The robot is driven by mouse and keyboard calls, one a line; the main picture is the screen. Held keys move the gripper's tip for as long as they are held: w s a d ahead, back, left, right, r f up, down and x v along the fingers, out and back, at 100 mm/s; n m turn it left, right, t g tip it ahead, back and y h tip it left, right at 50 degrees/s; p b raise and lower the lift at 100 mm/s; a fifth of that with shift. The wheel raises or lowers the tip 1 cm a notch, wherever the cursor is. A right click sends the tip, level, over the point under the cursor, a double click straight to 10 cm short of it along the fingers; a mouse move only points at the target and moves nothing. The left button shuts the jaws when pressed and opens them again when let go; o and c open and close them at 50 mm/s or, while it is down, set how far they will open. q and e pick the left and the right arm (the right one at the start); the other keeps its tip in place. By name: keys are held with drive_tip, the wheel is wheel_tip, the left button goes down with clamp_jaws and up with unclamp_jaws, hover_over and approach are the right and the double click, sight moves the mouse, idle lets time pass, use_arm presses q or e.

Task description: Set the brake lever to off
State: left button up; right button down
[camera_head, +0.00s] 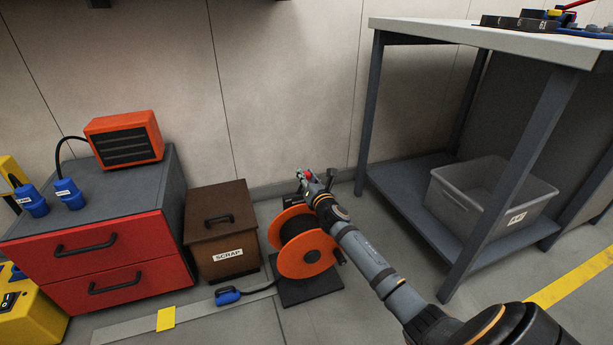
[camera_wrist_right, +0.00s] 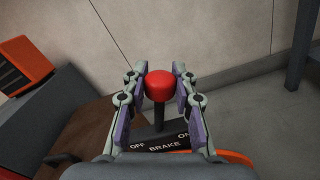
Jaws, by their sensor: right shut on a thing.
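The brake lever (camera_wrist_right: 159,112) is a dark stem with a red knob (camera_wrist_right: 159,85) on top. It rises from a dark plate (camera_wrist_right: 163,145) marked OFF on the left, BRAKE in the middle and ON on the right. In the right wrist view the stem stands between the two marks; I cannot tell its exact setting. My right gripper (camera_wrist_right: 160,87) is shut on the lever, a finger at each side of the red knob. In the head view my right gripper (camera_head: 309,179) is at the top of the orange cable reel (camera_head: 306,254). My left gripper is out of view.
A brown SCRAP box (camera_head: 221,231) stands left of the reel, beside a red-fronted drawer cabinet (camera_head: 104,250) with an orange heater (camera_head: 124,139). A workbench (camera_head: 376,110) with a grey bin (camera_head: 490,192) on its shelf stands at right. A cable with a blue plug (camera_head: 227,296) lies in front.

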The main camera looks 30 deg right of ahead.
drive_tip(key=shift+w+a+r+n+p, duration=0.1)
drive_tip(key=shift+a+r+n+p, duration=0.15)
drive_tip(key=shift+a+n+p, duration=0.4)
drive_tip(key=shift+w+a+r+n+p, duration=0.1)
drive_tip(key=shift+a+r+n+p, duration=0.15)
drive_tip(key=shift+n+p, duration=0.65)
drive_tip(key=shift+a+n+p, duration=0.25)
drive_tip(key=shift+a+p, duration=0.05)
drive_tip(key=shift+p, duration=0.25)
drive_tip(key=n, duration=0.1)
drive_tip(key=a+n+p, duration=0.1)
drive_tip(key=a+n, duration=0.1)
drive_tip(key=shift+w+a+f, duration=0.15)
drive_tip(key=shift+w+f, duration=0.1)
drive_tip(key=shift+w, duration=0.1)
drive_tip(key=shift+w+a+f+n+p, duration=0.1)
drive_tip(key=shift+a+f+n+p, duration=0.3)
drive_tip(key=shift+n, duration=0.45)
drive_tip(key=shift+w+a+f+n+p, duration=0.15)
drive_tip(key=shift+a+n, duration=0.4)
drive_tip(key=shift+n, duration=0.3)
drive_tip(key=shift+s, duration=0.1)
drive_tip(key=c, duration=1)
unclamp_jaws()
drive_tip(key=shift+r, duration=0.2)
drive_tip(key=shift+c, duration=0.2)
drive_tip(key=v, duration=1.2)
